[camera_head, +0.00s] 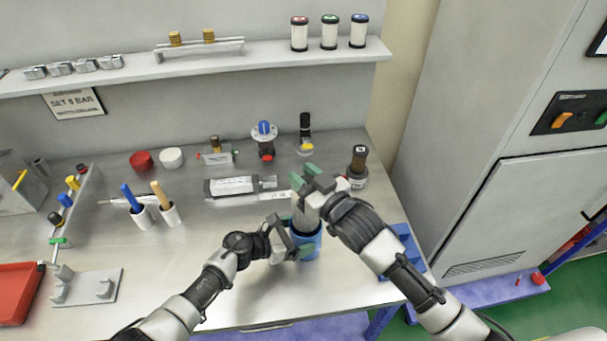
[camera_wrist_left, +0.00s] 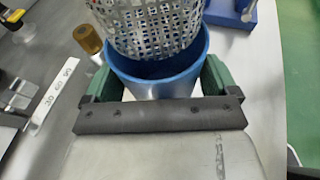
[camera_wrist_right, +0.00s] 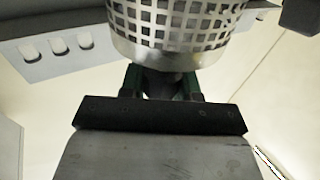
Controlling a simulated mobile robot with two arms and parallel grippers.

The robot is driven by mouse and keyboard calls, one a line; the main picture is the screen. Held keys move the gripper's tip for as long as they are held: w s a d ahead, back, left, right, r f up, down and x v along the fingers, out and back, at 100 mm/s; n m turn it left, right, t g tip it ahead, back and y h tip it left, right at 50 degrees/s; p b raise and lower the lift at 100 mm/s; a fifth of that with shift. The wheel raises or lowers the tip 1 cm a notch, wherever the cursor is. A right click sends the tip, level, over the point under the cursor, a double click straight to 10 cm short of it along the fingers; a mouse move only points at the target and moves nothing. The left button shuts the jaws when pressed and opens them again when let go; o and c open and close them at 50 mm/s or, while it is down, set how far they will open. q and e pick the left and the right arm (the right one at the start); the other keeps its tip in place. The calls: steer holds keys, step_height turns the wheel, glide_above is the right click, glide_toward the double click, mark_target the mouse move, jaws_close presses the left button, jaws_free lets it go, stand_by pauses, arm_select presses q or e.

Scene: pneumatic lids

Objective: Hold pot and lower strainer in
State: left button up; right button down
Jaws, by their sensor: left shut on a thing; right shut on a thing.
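The blue pot (camera_head: 308,247) stands on the metal bench near its front right. My left gripper (camera_head: 293,248) is shut on it, with green fingers on opposite sides below the rim; the pot (camera_wrist_left: 155,88) fills the space between them. The strainer (camera_wrist_left: 155,28), a perforated metal cylinder, is upright over the pot's mouth. Its lower end overlaps the opening in the left wrist view; I cannot tell how deep it reaches. My right gripper (camera_head: 306,178) is above, shut on the strainer's top part, which the fingers hide. The strainer's mesh and solid band (camera_wrist_right: 180,45) show in the right wrist view.
A blue stand (camera_head: 408,250) is right of the pot. A dark-capped jar (camera_head: 358,167) stands behind the right gripper. Two white cups with handles (camera_head: 171,215) stand to the left. The front middle bench is clear.

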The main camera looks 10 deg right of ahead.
steer(key=shift+f, duration=5.95)
steer(key=c, duration=0.7)
jaws_free()
steer(key=shift+c, duration=0.2)
steer(key=v, duration=1.2)
